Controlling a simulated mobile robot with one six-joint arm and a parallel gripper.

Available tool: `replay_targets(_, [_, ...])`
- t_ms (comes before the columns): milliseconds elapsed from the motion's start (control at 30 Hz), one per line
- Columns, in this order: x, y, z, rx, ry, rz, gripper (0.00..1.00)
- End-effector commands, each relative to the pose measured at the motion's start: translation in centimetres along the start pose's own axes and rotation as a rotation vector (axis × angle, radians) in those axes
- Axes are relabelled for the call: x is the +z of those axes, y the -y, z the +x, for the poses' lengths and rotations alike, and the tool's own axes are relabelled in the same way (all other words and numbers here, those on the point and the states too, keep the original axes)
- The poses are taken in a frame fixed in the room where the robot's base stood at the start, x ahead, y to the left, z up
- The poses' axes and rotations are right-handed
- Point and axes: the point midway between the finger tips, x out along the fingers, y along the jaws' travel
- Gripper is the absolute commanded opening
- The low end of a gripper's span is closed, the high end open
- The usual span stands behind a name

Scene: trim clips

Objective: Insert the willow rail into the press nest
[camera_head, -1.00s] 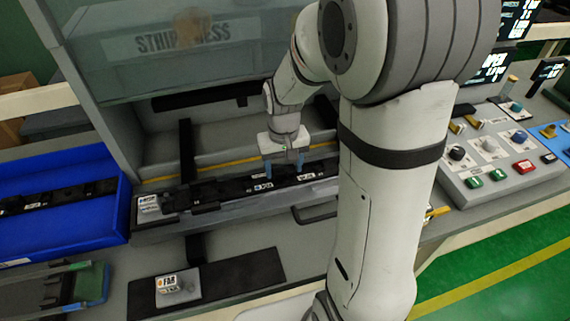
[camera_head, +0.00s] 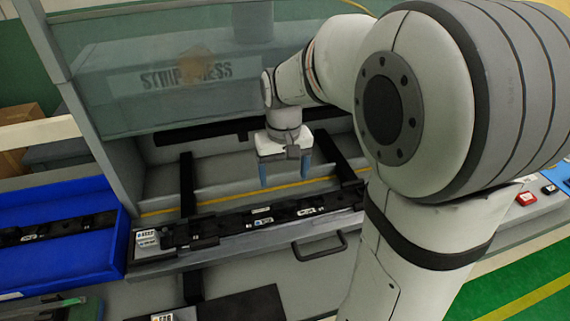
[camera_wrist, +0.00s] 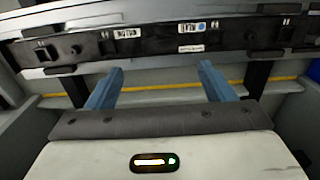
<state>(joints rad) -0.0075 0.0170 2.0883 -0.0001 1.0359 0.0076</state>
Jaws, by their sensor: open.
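A long black rail (camera_head: 285,212) with small white labels lies along the grey press nest (camera_head: 215,257) at the front of the strip press. It also shows across the top of the wrist view (camera_wrist: 160,42), where one label seems to begin with "WILLOW" though the print is blurred. My gripper (camera_head: 284,184) is open and empty, with its two blue fingers apart. It hangs above and behind the rail and does not touch it. In the wrist view the fingers (camera_wrist: 162,75) point toward the rail with a gap between. The rail's right end is hidden by my arm in the head view.
A blue bin (camera_head: 60,270) at the left holds another black rail (camera_head: 58,230). The clear press guard (camera_head: 190,85) stands raised behind my gripper. A handle (camera_head: 320,247) sticks out at the nest's front. A dark mat (camera_head: 245,303) lies in front.

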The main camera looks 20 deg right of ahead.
Motion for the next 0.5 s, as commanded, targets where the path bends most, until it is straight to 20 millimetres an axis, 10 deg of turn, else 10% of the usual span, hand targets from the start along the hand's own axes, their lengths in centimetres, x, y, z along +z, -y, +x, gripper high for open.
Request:
replay_targets(267, [0.5,0.0,-2.8,0.0,-0.011,0.001,0.76])
replay_targets(500, [6.6,-0.1,-3.7,0.001,-0.124,0.002,0.76])
